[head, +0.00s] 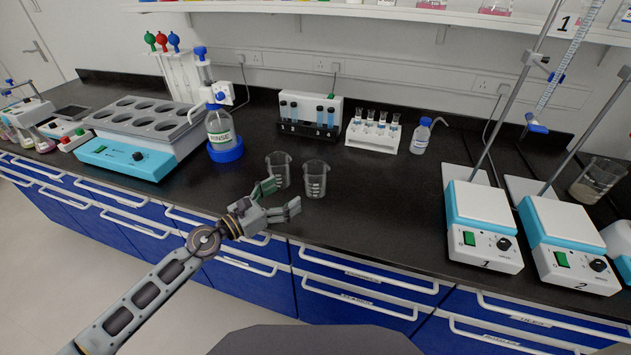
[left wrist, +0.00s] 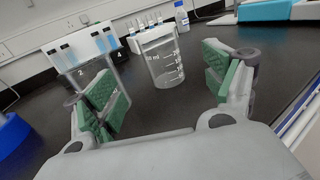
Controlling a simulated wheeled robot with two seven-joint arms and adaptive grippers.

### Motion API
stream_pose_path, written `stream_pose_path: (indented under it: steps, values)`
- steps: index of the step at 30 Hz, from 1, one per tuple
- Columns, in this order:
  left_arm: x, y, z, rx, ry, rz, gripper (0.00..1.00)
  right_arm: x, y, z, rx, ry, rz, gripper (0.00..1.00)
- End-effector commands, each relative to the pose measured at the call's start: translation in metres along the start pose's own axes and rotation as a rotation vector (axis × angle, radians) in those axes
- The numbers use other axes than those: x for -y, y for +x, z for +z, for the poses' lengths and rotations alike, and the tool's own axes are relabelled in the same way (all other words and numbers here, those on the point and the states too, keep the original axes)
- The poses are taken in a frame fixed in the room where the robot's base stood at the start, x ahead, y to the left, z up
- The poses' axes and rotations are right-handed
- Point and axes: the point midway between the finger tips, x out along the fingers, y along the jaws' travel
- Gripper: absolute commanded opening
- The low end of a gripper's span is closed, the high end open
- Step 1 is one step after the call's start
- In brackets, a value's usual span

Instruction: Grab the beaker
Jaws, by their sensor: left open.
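Two clear, empty-looking glass beakers stand upright side by side near the counter's front edge in the head view: the left beaker (head: 279,166) and the right beaker (head: 316,180). My left gripper (head: 281,196) is open and empty, just in front of them. In the left wrist view, the right beaker (left wrist: 163,58) stands beyond and between the two green-padded fingers, apart from them. The left beaker (left wrist: 119,72) is partly hidden behind the left finger there. My right gripper is in neither view.
Tube racks (head: 372,136) and a wash bottle (head: 421,138) stand behind. Hot plates with stands (head: 483,234) are at right. The black counter (head: 385,205) between is clear.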

Motion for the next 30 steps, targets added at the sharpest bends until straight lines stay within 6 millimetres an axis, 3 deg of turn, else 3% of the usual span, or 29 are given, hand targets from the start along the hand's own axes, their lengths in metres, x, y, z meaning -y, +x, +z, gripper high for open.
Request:
stream_pose_path:
  steps: [18,30]
  values:
    - [-0.001,0.056,0.002,0.001,-0.001,0.001,0.84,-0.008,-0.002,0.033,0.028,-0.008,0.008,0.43]
    - [0.0,0.066,0.0,-0.001,0.001,-0.001,0.84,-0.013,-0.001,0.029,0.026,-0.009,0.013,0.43]
